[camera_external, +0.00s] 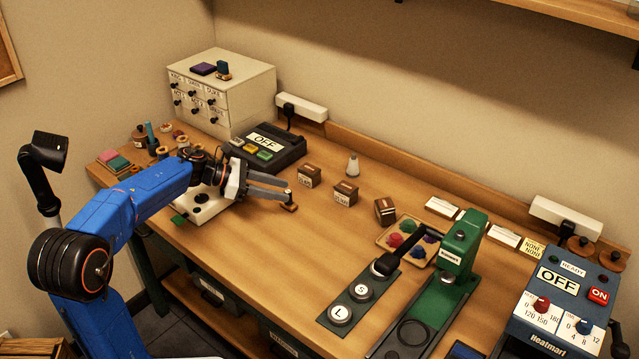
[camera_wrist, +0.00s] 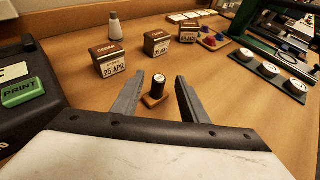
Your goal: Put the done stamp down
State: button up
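A small stamp (camera_wrist: 157,89) with a dark round handle, a pale top and a wooden base stands upright, apparently on the bare table. It also shows in the external view (camera_external: 290,206), just by the fingertips. My gripper (camera_wrist: 160,76) is open, with one finger on each side of the stamp and a visible gap on both sides. In the external view my gripper (camera_external: 287,188) reaches low over the table from the left. I cannot read any marking on the stamp.
Small labelled boxes (camera_external: 309,176) and a white-topped bottle (camera_external: 352,165) stand behind the stamp. A label printer (camera_external: 266,142) is at the back left. A panel of round weights (camera_external: 341,313) and a green press (camera_external: 459,243) stand to the right. The table front is clear.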

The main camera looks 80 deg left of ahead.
aim_at(287, 192)
jog(key=x, duration=0.3)
jog(key=shift+w+f, duration=0.15)
jog(key=shift+c, duration=0.6)
grip_shut()
